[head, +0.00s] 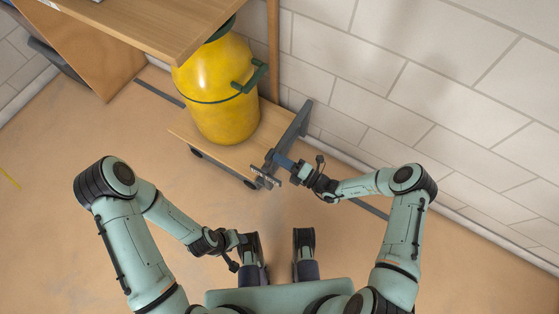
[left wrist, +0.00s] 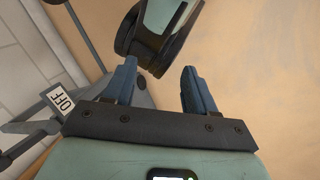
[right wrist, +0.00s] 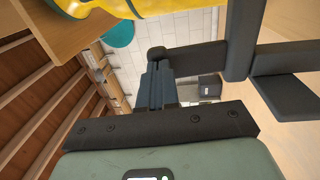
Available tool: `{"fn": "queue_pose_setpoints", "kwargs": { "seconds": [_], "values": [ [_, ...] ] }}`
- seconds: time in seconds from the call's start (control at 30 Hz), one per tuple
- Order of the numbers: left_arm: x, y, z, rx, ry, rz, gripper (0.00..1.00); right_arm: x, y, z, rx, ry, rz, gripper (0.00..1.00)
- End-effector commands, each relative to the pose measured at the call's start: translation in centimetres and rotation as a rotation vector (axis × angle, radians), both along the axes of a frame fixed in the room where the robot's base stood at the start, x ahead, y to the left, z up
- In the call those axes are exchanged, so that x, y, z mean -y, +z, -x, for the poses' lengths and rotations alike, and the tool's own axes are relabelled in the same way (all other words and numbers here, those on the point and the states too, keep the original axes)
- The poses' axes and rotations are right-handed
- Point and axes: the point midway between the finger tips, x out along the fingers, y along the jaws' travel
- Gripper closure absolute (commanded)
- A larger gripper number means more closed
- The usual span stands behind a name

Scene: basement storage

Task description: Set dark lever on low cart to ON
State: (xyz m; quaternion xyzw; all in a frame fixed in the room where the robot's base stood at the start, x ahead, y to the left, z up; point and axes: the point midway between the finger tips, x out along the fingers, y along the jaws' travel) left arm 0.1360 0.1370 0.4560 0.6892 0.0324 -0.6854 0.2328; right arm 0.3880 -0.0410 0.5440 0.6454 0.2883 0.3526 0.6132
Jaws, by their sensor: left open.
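The low cart (head: 215,152) stands against the wall with a dark grey frame at its right end. The dark lever (head: 268,163) is at the cart's near right corner, and its dark arm and rounded end show in the right wrist view (right wrist: 195,54). My right gripper (head: 279,160) is at the lever; its fingers (right wrist: 159,84) look closed together on the lever's end, which partly hides between them. A white OFF label (left wrist: 60,98) shows in the left wrist view beside grey bars. My left gripper (left wrist: 160,85) is open and empty, low in front of my base, away from the cart.
A large yellow canister (head: 218,90) with a green handle stands on the cart. A wooden table (head: 150,25) overhangs at the upper left. The tiled wall (head: 430,90) runs close behind the cart.

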Motion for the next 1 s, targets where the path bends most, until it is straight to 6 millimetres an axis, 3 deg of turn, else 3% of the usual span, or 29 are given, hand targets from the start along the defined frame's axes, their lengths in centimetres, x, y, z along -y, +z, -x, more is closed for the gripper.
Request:
{"fn": "queue_pose_setpoints", "kwargs": {
  "seconds": [0.03, 0.1, 0.4, 0.63, 1.0],
  "values": [
    [0.7, 1.9, 1.4, -0.035, -0.016, 0.018, 0.44, -0.4, 1.3, -0.2, -0.023, 0.003, 0.037, 1.00],
    [1.4, 3.5, 3.1, -0.084, -0.037, 0.040, 0.44, -0.9, 1.6, -0.6, -0.062, 0.004, 0.090, 1.00],
    [1.3, 7.0, 4.5, -0.139, -0.046, 0.046, 0.44, -2.7, 2.2, -1.9, -0.217, 0.004, 0.302, 1.00],
    [1.3, 8.0, 5.1, -0.162, -0.049, 0.049, 0.44, -3.7, 2.0, -2.6, -0.302, 0.002, 0.419, 1.00],
    [1.3, 8.5, 5.1, -0.165, -0.050, 0.049, 0.44, -4.4, 1.7, -3.1, -0.299, 0.001, 0.411, 1.00]
  ]
}}
